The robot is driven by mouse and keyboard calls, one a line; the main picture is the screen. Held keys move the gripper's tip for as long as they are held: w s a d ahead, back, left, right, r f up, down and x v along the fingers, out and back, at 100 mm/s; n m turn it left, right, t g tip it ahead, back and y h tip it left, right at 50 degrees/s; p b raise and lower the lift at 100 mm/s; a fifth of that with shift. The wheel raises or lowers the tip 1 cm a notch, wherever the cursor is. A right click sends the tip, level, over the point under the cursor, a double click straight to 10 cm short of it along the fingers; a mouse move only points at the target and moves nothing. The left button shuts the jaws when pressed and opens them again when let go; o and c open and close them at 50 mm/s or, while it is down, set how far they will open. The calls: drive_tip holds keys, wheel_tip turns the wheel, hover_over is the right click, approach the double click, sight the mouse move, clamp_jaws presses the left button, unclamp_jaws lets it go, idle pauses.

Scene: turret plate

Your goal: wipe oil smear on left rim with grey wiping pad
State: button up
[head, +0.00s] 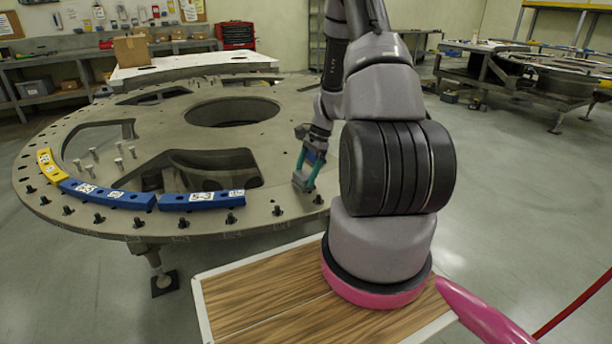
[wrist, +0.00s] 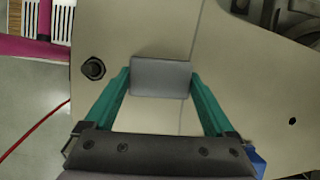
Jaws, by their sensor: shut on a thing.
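My gripper (head: 308,170) is over the near right part of the turret plate's rim, with its teal fingers pointing down. In the wrist view my gripper (wrist: 160,82) is shut on the grey wiping pad (wrist: 160,78), which sits between the two fingertips. The pad is low over the plate's bare surface; I cannot tell if it touches. The turret plate (head: 270,150) is a large grey disc with cut-outs. Its left rim (head: 32,200) is far across from my gripper. I cannot make out an oil smear in either view.
A yellow segment (head: 49,166) and blue segments (head: 110,195) lie along the left and near rim. Dark bolts stand along the edge, one (wrist: 92,69) close beside the gripper. Several pale pins (head: 118,163) stand on the plate. A wood-topped platform (head: 262,295) is in front.

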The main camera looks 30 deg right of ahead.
wheel_tip(320, 180, up, 2)
drive_tip(key=shift+d+r, duration=0.15)
drive_tip(key=shift+r, duration=2.7)
